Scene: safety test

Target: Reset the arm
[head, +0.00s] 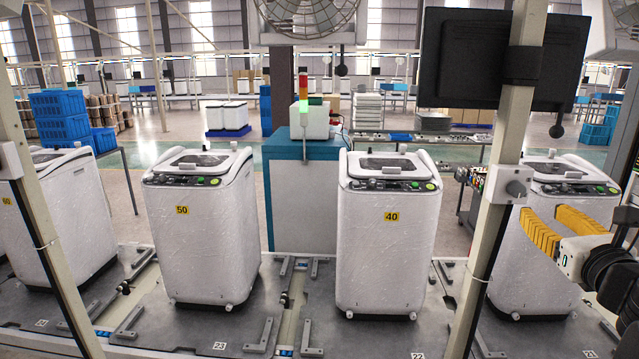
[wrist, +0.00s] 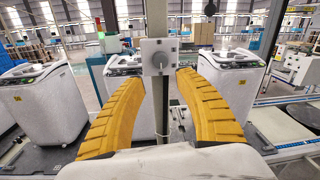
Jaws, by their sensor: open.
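My gripper (head: 543,213) is at the right side of the head view, with two yellow ribbed fingers spread apart. A small white box with a grey round knob (head: 511,185) is fixed on a beige post, left of my fingertips in the head view. The same knob box (wrist: 159,57) lies straight ahead between the fingertips in the wrist view. I cannot tell whether the fingers touch it.
The beige post (head: 487,243) rises beside my gripper and carries a dark monitor (head: 455,60). White washing machines, marked 50 (head: 203,230) and 40 (head: 385,235) among others, stand on grey plates behind it. Another machine (head: 535,245) is partly behind my gripper.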

